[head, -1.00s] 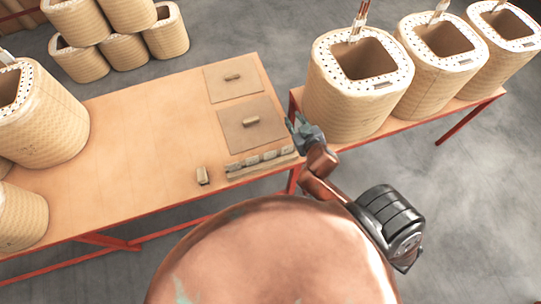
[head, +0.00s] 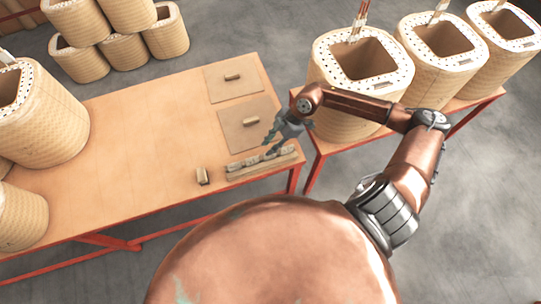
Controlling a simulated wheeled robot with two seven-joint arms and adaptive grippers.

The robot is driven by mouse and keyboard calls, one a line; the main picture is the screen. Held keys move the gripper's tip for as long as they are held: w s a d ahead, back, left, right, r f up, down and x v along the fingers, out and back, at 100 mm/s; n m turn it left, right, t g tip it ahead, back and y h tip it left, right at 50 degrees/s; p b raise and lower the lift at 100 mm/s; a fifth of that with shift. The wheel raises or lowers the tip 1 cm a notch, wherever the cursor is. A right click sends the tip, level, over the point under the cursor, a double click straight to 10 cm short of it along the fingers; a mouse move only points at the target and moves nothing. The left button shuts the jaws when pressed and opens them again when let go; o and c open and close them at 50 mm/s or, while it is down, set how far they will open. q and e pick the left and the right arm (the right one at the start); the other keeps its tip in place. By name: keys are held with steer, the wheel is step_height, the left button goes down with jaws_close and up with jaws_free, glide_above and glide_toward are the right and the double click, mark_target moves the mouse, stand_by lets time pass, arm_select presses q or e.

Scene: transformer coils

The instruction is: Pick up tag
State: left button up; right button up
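Several small grey-beige tags (head: 250,161) sit in a row on a wooden strip at the front right of the table. Another small block that looks like a tag (head: 201,176) stands apart to the left of the strip. My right gripper (head: 272,146) is over the right part of the row, pointing down and left. Its fingers look apart, with nothing seen between them. It hides part of the row, and I cannot tell whether it touches a tag. My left gripper is not in view.
Two brown panels with handles, a far one (head: 233,84) and a nearer one (head: 233,130), lie on the wooden table (head: 140,140). Large coils (head: 45,115) stand at its left. More coils (head: 335,95) stand on a bench at right. The table's middle is clear.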

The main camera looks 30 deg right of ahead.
steer(key=shift+s+d+f+m+g+h, duration=0.15)
steer(key=shift+d+f+h, duration=0.2)
steer(key=shift+d+f, duration=0.3)
steer(key=shift+s+d+f+m+g+h, duration=0.15)
steer(key=shift+d+f+h, duration=0.2)
steer(key=shift+d+f, duration=0.25)
steer(key=b+x, duration=0.1)
steer(key=x, duration=0.5)
steer(key=shift+w+a, duration=0.15)
steer(key=shift+c, duration=0.6)
jaws_close()
